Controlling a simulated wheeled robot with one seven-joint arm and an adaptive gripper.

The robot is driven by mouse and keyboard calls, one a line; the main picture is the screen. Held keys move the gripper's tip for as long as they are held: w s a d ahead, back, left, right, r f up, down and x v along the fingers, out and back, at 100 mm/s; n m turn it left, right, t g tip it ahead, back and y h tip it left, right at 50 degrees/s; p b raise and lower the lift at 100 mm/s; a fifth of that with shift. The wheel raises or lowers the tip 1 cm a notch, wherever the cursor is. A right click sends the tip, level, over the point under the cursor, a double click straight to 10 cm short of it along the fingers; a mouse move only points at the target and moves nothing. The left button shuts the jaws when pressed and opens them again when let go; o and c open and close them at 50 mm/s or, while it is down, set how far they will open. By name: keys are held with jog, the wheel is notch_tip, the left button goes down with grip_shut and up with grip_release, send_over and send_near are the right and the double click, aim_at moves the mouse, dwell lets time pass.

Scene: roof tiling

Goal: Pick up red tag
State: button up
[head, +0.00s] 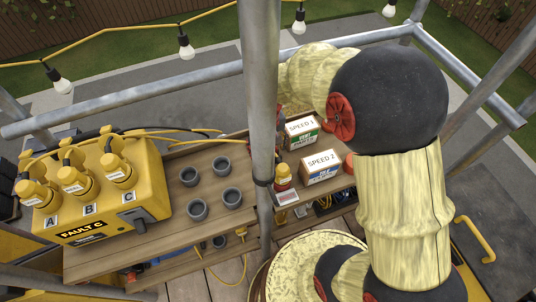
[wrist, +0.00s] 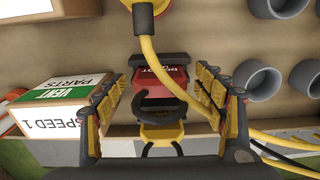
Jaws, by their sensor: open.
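The red tag (wrist: 178,75) is in the middle of the wrist view. It bears partly hidden white lettering, and a black hook-like loop shows just below it. My gripper (wrist: 166,105) is open, with one yellow-and-black finger on each side of the tag in this view. A gap shows between the tag and each finger; I cannot tell how far the tag is beyond the fingertips. In the head view my arm and a grey pole block the area, and I cannot make out the tag or gripper there.
A yellow cable (wrist: 160,68) crosses close to the tag and the right finger. A SPEED 1 box (wrist: 50,122) is left of the gripper; grey cups (wrist: 262,80) are right. The pole (head: 262,90) stands before the wooden shelf. A yellow FAULT C box (head: 150,190) sits left.

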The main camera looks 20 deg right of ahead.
jog(key=shift+f, duration=0.7)
jog(key=shift+r, duration=0.1)
jog(key=shift+c, duration=0.6)
jog(key=c, duration=1.1)
notch_tip(320, 180, up, 10)
jog(key=p, duration=0.3)
